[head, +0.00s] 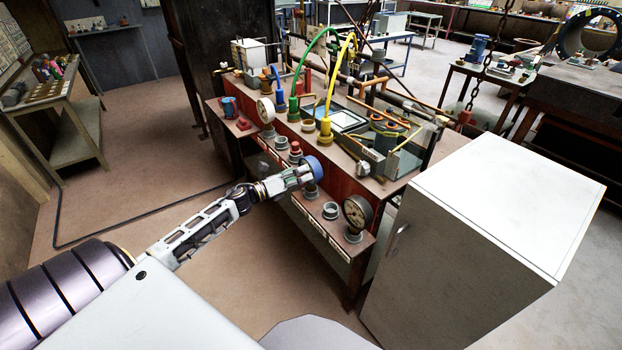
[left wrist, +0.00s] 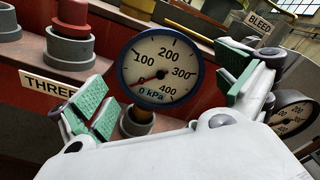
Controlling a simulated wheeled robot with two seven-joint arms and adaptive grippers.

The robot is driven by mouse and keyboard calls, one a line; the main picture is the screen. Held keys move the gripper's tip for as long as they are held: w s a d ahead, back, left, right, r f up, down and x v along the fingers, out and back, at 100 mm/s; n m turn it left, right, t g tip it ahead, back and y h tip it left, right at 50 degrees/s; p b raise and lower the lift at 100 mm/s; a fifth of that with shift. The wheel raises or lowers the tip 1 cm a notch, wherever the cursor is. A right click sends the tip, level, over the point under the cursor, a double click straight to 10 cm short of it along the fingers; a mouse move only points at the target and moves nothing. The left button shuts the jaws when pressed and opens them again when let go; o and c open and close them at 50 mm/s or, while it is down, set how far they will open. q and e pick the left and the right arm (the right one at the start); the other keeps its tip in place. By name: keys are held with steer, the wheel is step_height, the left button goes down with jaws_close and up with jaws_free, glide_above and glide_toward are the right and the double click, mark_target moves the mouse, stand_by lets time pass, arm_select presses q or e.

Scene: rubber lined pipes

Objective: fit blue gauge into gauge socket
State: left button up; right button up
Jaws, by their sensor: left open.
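The blue gauge (head: 315,165) stands at the front of the red bench, at my left gripper (head: 303,174). In the left wrist view the gauge (left wrist: 160,67) has a blue rim and a white dial reading from 0 to 400 kPa. It looks slightly tilted in that picture. Its brass stem goes down into a grey gauge socket (left wrist: 136,124); how deep it sits I cannot tell. My left gripper (left wrist: 170,90) is open, its green pads on either side of the gauge with visible gaps. The right gripper is not in view.
A red-topped fitting (head: 295,149) stands left of the blue gauge, near a THREE label (left wrist: 48,88). An empty grey socket (head: 330,210) and a dark-rimmed gauge (head: 357,212) are to the right. Hoses and pipes crowd the bench behind. A white cabinet (head: 480,240) stands at the right.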

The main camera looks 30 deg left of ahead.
mark_target(311, 169)
arm_select(q)
steer(key=shift+x, duration=2.15)
steer(key=shift+w+d+f, duration=0.1)
steer(key=shift+w+f, duration=0.05)
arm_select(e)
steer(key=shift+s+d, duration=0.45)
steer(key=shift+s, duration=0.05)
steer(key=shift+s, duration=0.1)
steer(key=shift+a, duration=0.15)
arm_select(q)
steer(key=c, duration=1.1)
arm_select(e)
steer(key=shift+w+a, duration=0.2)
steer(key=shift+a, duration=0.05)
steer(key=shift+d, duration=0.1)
